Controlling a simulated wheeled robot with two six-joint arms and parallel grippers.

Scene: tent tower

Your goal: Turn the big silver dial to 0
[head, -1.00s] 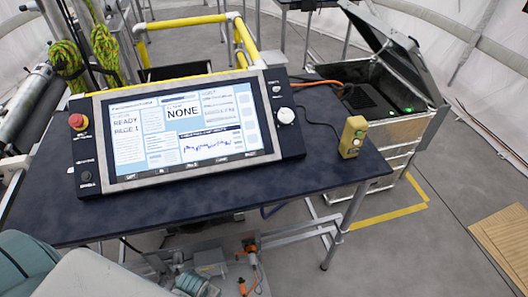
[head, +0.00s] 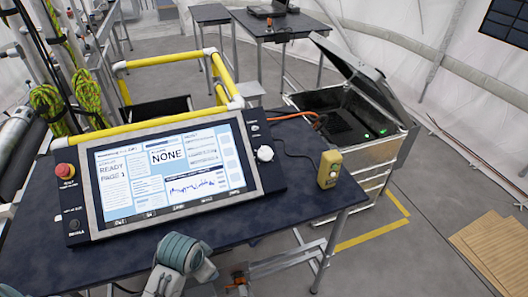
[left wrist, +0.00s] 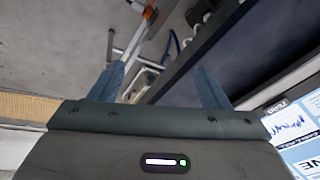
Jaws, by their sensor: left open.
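The big silver dial (head: 264,153) is a pale round knob at the right end of the console (head: 270,178). Its markings are too small to read. The console's screen (head: 205,165) reads READY, PAGE 1 and NONE. My left arm shows below the console's front edge in the head view, its fingertips not clearly visible. In the left wrist view my left gripper (left wrist: 158,85) is open and empty, its two blue fingers apart, with the dark table edge and floor beyond. The screen (left wrist: 295,135) shows there at lower right; the dial does not. My right gripper is out of view.
A red emergency button (head: 65,170) and a small black knob (head: 75,226) sit on the console's left end. A yellow control box (head: 329,170) stands upright on the dark table (head: 300,205), right of the dial. An open case (head: 350,110) and yellow rails (head: 170,56) stand behind.

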